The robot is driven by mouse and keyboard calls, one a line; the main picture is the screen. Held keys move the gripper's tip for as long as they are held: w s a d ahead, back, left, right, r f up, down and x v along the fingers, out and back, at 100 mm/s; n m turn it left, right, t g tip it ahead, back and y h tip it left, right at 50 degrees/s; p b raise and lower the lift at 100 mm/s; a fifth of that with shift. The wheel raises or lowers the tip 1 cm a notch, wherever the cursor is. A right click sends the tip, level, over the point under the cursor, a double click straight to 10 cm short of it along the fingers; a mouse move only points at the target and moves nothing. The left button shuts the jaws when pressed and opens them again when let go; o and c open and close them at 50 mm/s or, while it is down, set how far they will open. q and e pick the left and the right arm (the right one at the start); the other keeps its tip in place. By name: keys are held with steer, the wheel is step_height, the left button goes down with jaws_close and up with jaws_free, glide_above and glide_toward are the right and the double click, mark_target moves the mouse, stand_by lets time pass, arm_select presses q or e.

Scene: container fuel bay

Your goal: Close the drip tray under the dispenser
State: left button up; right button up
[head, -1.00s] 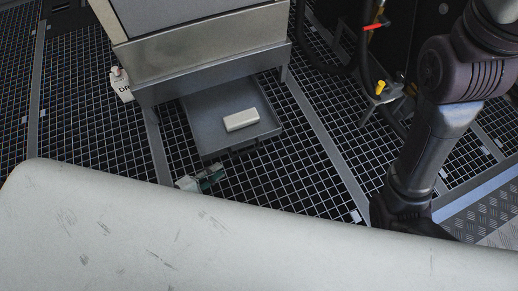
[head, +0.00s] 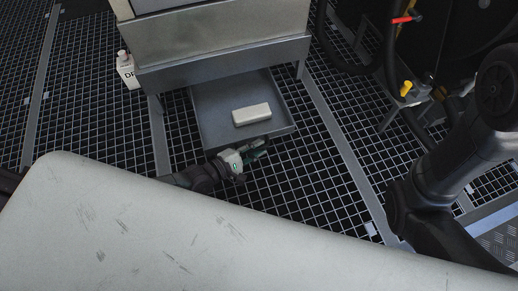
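The drip tray (head: 212,123) is a grey, shallow tray pulled out from under the metal dispenser cabinet (head: 225,38). A pale block (head: 251,114) lies in it. My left gripper (head: 262,149), white and dark with green parts, is at the tray's front edge, right of its middle, and hides part of that edge. I cannot tell whether it touches the tray or how far its fingers are apart. My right arm comes in at the right, but its gripper is hidden or out of view.
A white bottle (head: 127,70) with a red cap stands left of the dispenser. Dark hoses and a yellow-capped fitting (head: 406,88) are at the right. My pale body covers the lower foreground. The grating floor (head: 315,180) in front of the tray is mostly clear.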

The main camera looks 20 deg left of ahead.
arm_select(q)
steer(key=shift+w+d, duration=0.3)
steer(key=shift+w, duration=0.1)
jaws_close()
